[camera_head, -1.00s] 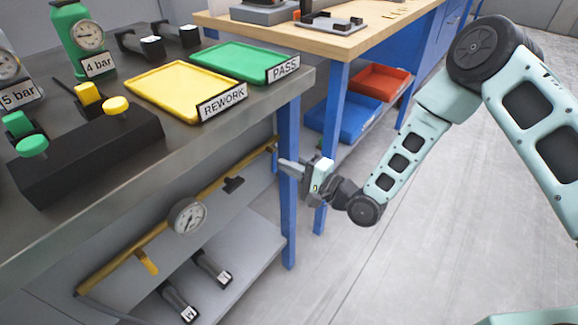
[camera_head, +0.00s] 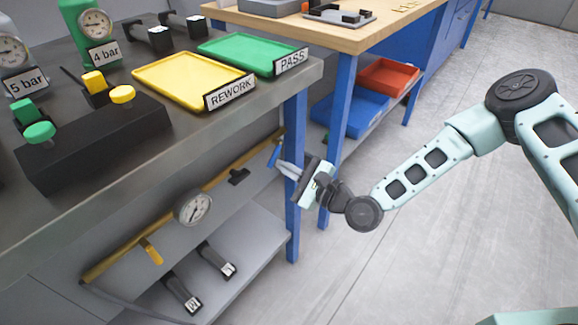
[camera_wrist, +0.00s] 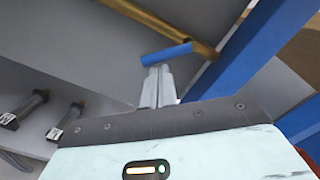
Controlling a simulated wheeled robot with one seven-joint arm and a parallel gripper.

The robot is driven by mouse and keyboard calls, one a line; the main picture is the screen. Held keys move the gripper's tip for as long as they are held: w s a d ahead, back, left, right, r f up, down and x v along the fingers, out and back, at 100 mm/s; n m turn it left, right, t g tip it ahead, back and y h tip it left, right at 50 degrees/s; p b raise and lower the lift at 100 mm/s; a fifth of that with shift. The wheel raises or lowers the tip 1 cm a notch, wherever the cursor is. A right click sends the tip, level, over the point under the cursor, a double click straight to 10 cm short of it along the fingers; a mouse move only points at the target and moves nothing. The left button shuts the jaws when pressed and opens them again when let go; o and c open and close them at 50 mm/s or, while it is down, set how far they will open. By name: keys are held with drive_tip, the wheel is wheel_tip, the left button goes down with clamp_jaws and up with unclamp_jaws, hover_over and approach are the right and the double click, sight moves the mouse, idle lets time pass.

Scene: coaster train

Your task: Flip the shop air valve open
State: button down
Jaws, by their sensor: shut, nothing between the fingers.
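A brass pipe (camera_head: 216,180) runs along the panel under the grey bench. A blue lever (camera_head: 275,152) sits at its far right end, near the blue bench leg. In the wrist view the blue lever (camera_wrist: 166,53) lies across the view just beyond my fingertips, tilted a little, beside the brass pipe (camera_wrist: 165,27). My gripper (camera_head: 281,167) is shut and empty, its fingers pointing left at the lever. In the wrist view my gripper (camera_wrist: 157,68) has its tips right at the lever; I cannot tell whether they touch. No label shows on the valve.
The pipe also carries a gauge (camera_head: 194,208), a yellow lever (camera_head: 151,252) and a black handle (camera_head: 239,177). Blue bench legs (camera_head: 296,175) stand close to my gripper. Black-handled items (camera_head: 217,260) lie on the lower shelf. The floor at right is clear.

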drive_tip(key=shift+s+a+r+m+t+b, duration=0.1)
drive_tip(key=shift+s+a+r+m+b, duration=0.25)
drive_tip(key=shift+m, duration=1.1)
drive_tip(key=shift+s+a+r+m+t+b, duration=0.1)
drive_tip(key=shift+s+a+r+m+b, duration=0.2)
drive_tip(key=shift+m, duration=1.2)
drive_tip(key=shift+s+a+r+m+t+b, duration=0.15)
drive_tip(key=shift+s+r+m, duration=0.3)
drive_tip(key=shift+m, duration=1)
drive_tip(key=shift+w+r, duration=0.1)
drive_tip(key=shift+d, duration=0.1)
